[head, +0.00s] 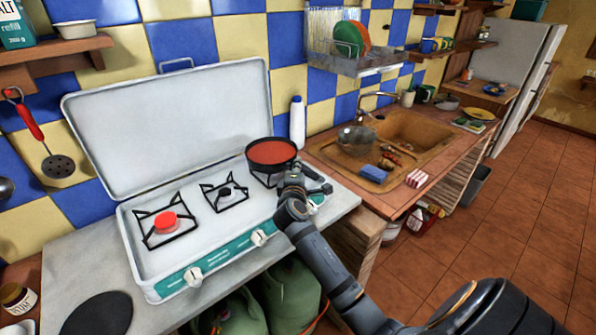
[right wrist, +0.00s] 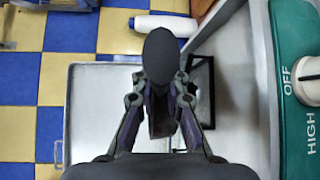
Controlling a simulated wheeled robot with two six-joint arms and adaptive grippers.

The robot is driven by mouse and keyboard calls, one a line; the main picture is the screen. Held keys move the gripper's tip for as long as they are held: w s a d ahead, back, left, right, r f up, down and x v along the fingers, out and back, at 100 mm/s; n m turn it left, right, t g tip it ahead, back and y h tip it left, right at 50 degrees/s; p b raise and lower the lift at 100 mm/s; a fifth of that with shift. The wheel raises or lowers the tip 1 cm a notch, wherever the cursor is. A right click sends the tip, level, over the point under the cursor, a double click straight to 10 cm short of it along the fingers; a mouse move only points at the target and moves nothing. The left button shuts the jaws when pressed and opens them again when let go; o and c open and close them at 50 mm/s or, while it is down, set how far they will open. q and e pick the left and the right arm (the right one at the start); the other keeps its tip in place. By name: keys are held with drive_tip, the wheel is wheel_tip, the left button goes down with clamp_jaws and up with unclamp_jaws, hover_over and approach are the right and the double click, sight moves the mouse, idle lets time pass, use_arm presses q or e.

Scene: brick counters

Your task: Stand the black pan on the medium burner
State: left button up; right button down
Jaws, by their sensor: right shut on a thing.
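The black pan (head: 272,153) with a red inside is over the right end of the white stove (head: 140,262). It is roughly level above the right burner (head: 262,180), which it partly hides; I cannot tell if they touch. My right gripper (head: 292,178) is at the pan's near side, shut on its handle. The right wrist view shows the fingers (right wrist: 161,85) around a dark handle (right wrist: 160,60). The middle burner (head: 226,194) has a small dark cap and is bare. The left burner (head: 167,224) has a red cap and is bare. My left gripper is out of view.
The stove lid (head: 170,120) stands open behind the burners. A white bottle (head: 297,123) stands behind the pan. Knobs (head: 259,237) line the stove front. A dark round mat (head: 98,316) lies front left.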

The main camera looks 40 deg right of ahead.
drive_tip(key=shift+f, duration=0.5)
drive_tip(key=shift+f, duration=0.2)
drive_tip(key=c, duration=1.8)
unclamp_jaws()
drive_tip(key=shift+f, duration=0.25)
drive_tip(key=shift+c, duration=0.2)
drive_tip(key=o, duration=0.5)
drive_tip(key=shift+r, duration=0.1)
drive_tip(key=shift+c, duration=0.2)
drive_tip(key=shift+r, duration=0.1)
